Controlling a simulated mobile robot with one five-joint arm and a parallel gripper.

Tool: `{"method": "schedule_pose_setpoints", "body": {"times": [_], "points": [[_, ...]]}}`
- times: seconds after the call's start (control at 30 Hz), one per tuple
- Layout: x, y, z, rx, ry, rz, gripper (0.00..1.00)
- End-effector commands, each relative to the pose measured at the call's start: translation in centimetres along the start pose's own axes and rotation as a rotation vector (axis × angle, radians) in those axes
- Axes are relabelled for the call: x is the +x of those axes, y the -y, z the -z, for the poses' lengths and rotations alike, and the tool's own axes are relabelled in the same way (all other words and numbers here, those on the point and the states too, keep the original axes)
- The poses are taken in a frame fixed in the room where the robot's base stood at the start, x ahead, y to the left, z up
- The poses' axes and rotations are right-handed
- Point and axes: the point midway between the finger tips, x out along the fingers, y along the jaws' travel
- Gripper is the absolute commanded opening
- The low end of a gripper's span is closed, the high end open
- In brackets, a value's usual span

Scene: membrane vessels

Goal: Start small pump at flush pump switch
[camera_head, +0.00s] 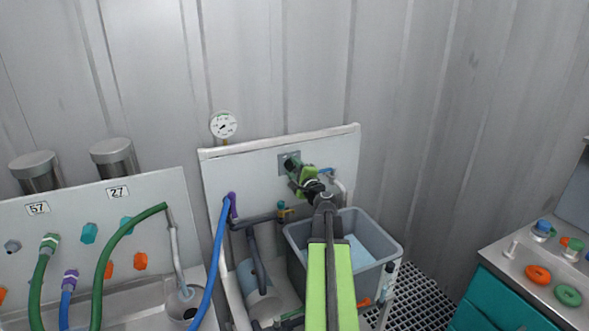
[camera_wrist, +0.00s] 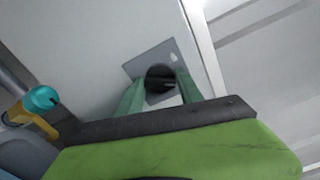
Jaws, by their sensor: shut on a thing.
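The flush pump switch is a dark round knob (camera_wrist: 160,79) on a grey square plate (camera_wrist: 143,63), fixed to a white upright panel. In the wrist view the knob sits between the two green fingers of my gripper (camera_wrist: 161,90), which is shut on it. In the head view my gripper (camera_head: 293,163) reaches the grey plate (camera_head: 284,158) near the top of the white panel (camera_head: 240,175). There my gripper hides most of the knob. The small pump cannot be made out for certain.
A grey tub (camera_head: 378,245) with pale blue contents stands below the switch. A teal-handled yellow valve (camera_wrist: 42,98) is left of my gripper. A gauge (camera_head: 223,124) tops the panel. Blue (camera_head: 213,265) and green (camera_head: 113,250) hoses hang left. A teal cabinet (camera_head: 492,300) stands right.

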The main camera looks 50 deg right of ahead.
Motion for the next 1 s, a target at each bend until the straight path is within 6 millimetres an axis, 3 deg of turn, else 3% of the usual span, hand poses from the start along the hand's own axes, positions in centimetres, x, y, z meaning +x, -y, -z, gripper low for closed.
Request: {"method": "schedule_pose_setpoints", "body": {"times": [0.53,0.57,0.7,1.0], "points": [[-0.14,-0.13,0.14,0.023,-0.002,-0.002,0.03],[-0.14,-0.13,0.14,0.023,-0.002,-0.002,0.45],[-0.11,-0.09,0.13,0.024,-0.002,-0.001,0.63],[-0.12,-0.03,0.06,0.025,-0.001,0.000,0.63]]}}
